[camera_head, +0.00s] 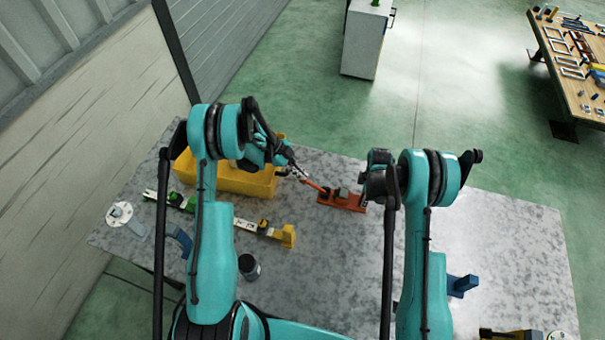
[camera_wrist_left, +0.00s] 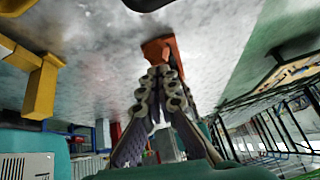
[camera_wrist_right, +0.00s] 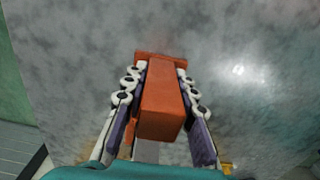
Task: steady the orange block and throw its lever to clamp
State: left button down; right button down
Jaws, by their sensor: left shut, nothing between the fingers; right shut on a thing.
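The orange block (camera_head: 342,202) lies on the grey table near its far edge. Its orange lever (camera_head: 314,186) slants up and left from it. My right gripper (camera_head: 368,192) is shut on the block's right end; in the right wrist view the fingers (camera_wrist_right: 160,88) grip both sides of the orange body (camera_wrist_right: 161,105). My left gripper (camera_head: 300,176) is shut and empty, with its tips by the lever's free end. In the left wrist view the closed fingers (camera_wrist_left: 160,78) stand in front of an orange part (camera_wrist_left: 160,48), partly hiding it; I cannot tell whether they touch.
A yellow bin (camera_head: 225,180) stands left of my left gripper. A bar with a yellow end (camera_head: 288,236), a dark cup (camera_head: 249,266) and a blue bracket (camera_head: 178,240) lie nearer. Another blue piece (camera_head: 462,285) is at right. The table right of the block is mostly clear.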

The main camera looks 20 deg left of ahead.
pick_arm(q)
jog(key=shift+a+r, duration=0.15)
jog(key=shift+a, duration=0.3)
jog(key=a+r, duration=0.6)
jog(key=a, duration=0.1)
jog(key=shift+s+a+r, duration=0.2)
jog(key=shift+a+r, duration=0.05)
jog(key=shift+a, duration=0.05)
